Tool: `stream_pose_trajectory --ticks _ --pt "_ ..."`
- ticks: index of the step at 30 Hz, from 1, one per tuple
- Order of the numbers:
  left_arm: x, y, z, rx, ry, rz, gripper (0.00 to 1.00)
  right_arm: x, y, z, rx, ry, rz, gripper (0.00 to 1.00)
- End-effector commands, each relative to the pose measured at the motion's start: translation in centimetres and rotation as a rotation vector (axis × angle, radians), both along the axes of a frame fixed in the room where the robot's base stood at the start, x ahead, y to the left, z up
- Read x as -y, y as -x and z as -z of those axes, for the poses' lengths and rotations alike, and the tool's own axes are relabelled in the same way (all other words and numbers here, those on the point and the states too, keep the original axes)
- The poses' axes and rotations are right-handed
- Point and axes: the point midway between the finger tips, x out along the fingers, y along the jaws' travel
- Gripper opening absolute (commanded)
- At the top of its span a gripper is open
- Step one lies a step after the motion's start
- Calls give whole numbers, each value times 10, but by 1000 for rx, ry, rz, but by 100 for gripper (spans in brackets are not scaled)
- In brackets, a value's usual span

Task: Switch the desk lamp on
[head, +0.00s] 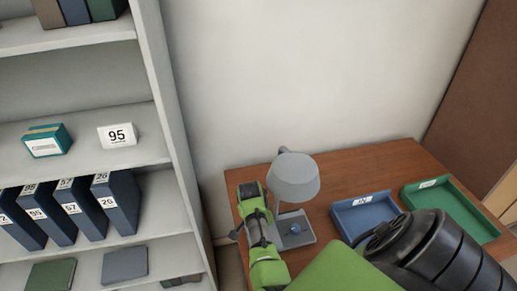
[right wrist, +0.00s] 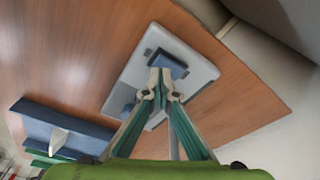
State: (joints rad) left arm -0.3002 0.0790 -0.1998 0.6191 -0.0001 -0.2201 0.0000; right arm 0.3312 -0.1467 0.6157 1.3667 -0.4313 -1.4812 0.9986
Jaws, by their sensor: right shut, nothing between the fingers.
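The desk lamp (head: 293,180) stands on the wooden desk, with a grey shade on a thin post above a flat grey base (head: 304,241). A small dark part (head: 295,228) shows on the base. In the right wrist view the pale base (right wrist: 145,62) carries a blue-grey block (right wrist: 168,66) and a second small blue part (right wrist: 128,108). My right gripper (right wrist: 164,92) is shut and empty, its tips over the base close to the block; I cannot tell whether they touch. In the head view my right arm is beside the lamp's left; its fingertips are not clear. My left gripper is not in view.
A blue tray (head: 338,212) and a green tray (head: 488,226) lie on the desk (head: 375,165) right of the lamp. A shelf unit (head: 165,120) with binders, a teal box (head: 46,141) and a "95" card (head: 117,135) stands at left. A wall (head: 320,70) is behind the desk.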

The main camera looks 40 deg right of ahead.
Motion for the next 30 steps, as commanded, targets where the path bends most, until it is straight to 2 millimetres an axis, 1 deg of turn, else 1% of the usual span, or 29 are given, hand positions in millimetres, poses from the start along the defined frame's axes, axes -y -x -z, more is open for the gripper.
stream_pose_trajectory --ticks 14,30 --pt "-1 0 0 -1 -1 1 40 0 0 0 0 0 0 0" --pt "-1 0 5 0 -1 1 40 0 0 8 0 0 0 0"
